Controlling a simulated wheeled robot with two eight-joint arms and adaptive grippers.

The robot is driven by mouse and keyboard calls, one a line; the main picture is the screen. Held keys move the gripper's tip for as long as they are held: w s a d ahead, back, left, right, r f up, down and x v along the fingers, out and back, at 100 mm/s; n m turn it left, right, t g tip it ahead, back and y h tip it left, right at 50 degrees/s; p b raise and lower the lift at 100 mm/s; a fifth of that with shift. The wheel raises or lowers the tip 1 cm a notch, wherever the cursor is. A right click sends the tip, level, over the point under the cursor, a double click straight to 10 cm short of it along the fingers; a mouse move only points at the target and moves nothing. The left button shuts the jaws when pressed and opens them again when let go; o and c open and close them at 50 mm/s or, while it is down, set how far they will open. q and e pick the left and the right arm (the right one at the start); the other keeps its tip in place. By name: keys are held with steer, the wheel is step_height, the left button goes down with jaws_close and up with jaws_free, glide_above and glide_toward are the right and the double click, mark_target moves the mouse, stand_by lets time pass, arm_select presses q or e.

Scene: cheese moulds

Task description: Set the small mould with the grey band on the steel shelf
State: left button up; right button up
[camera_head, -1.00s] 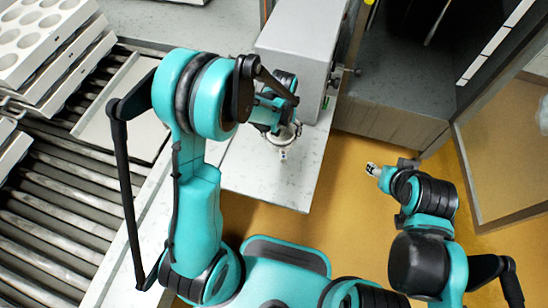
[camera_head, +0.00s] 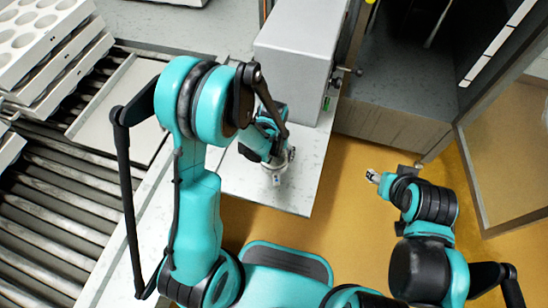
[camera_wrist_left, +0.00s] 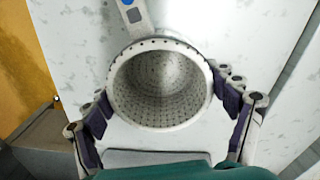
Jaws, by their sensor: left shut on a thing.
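A small white round mould (camera_wrist_left: 160,88) with a perforated inside shows open end up in the left wrist view. My left gripper (camera_wrist_left: 162,100) is shut on it, with a finger on each side of its rim. In the head view the mould (camera_head: 272,174) is below my left gripper (camera_head: 276,157), over the pale speckled surface (camera_head: 290,197). I cannot tell whether it touches that surface, and its band is not clear. A grey strip with a blue spot (camera_wrist_left: 134,14) meets the far rim. My right gripper (camera_head: 374,176) is over the yellow floor, too small to read.
A grey steel box (camera_head: 295,60) stands behind the mould. A roller conveyor (camera_head: 60,200) with stacked white mould trays (camera_head: 40,45) is at the left. A dark open cabinet (camera_head: 400,85) stands at the upper right. Yellow floor (camera_head: 350,215) lies beyond the speckled surface's edge.

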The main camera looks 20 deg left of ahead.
arm_select(q)
steer(key=o, duration=1.1)
steer(key=shift+f, duration=0.15)
steer(key=shift+c, duration=0.2)
steer(key=shift+r, duration=0.3)
step_height(320, 180, up, 12)
steer(key=p, duration=0.5)
step_height(320, 180, up, 9)
steer(key=m+t, duration=0.1)
steer(key=t, duration=0.2)
glide_above(274, 163)
steer(key=s+a, duration=0.2)
steer(key=s, duration=0.2)
steer(key=s+a+r+m+t, duration=0.2)
steer(key=s+r+t, duration=0.2)
steer(key=s+r, duration=0.1)
steer(key=shift+s+a+r, duration=0.3)
steer(key=shift+s, duration=0.45)
